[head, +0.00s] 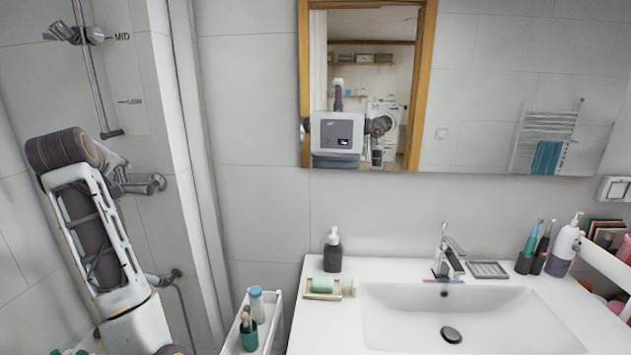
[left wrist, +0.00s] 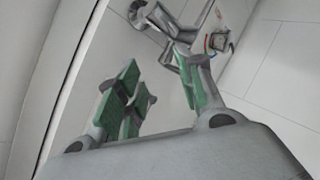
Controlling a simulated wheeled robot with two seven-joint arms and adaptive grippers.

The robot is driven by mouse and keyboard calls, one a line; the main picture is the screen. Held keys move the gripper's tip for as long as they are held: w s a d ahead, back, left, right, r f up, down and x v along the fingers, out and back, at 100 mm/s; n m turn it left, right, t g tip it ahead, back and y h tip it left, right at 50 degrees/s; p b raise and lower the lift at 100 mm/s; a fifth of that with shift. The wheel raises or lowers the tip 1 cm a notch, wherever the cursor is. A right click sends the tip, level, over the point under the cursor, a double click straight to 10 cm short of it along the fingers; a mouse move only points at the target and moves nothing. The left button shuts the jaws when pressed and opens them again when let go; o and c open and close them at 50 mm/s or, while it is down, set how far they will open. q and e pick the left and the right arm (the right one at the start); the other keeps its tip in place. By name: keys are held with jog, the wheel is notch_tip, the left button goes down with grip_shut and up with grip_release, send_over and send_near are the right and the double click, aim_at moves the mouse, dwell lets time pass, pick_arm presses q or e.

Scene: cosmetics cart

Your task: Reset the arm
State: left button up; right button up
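My left arm rises at the left of the head view, bent at a raised joint in front of the shower wall. Its gripper is hard to make out there. In the left wrist view my left gripper (left wrist: 158,82) has its green-padded fingers spread apart, with nothing between them. Beyond the fingers is a chrome shower fitting (left wrist: 160,18); I cannot tell whether they touch it. My right arm and gripper are not directly in view.
A narrow white cart (head: 273,332) holds a green cup (head: 249,338) and a blue-capped bottle (head: 256,304). Right of it is a white sink (head: 440,308) with a dark soap bottle (head: 333,252). A mirror (head: 480,80) hangs above.

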pick_arm(q)
jog(key=s+d+f+m+g+h, duration=0.1)
jog(key=s+d+f+m, duration=0.25)
jog(key=f, duration=0.75)
jog(key=s+d+f+m+g+h, duration=0.1)
jog(key=s+d+f+m, duration=0.3)
jog(key=f, duration=0.6)
jog(key=s+d+f+m+g, duration=0.1)
jog(key=s+d+f+m, duration=0.1)
jog(key=d+f, duration=0.65)
jog(key=s+d+f+m+g+h, duration=0.25)
jog(key=s+d+f, duration=0.35)
jog(key=s+f, duration=0.5)
jog(key=s+d+f+m+g+h, duration=0.25)
jog(key=s+d+f+m, duration=0.2)
jog(key=s+f, duration=0.65)
jog(key=s+f+g+y, duration=0.1)
jog(key=s+f, duration=0.1)
jog(key=f, duration=1.3)
jog(key=s+f, duration=0.2)
jog(key=f, duration=1.2)
jog(key=s+a+f, duration=0.2)
jog(key=s+f, duration=0.9)
jog(key=s+a+f+g, duration=0.1)
jog(key=s+a+f, duration=0.2)
jog(key=s+f, duration=0.8)
jog(key=shift+s+g, duration=0.3)
jog(key=shift+s, duration=0.05)
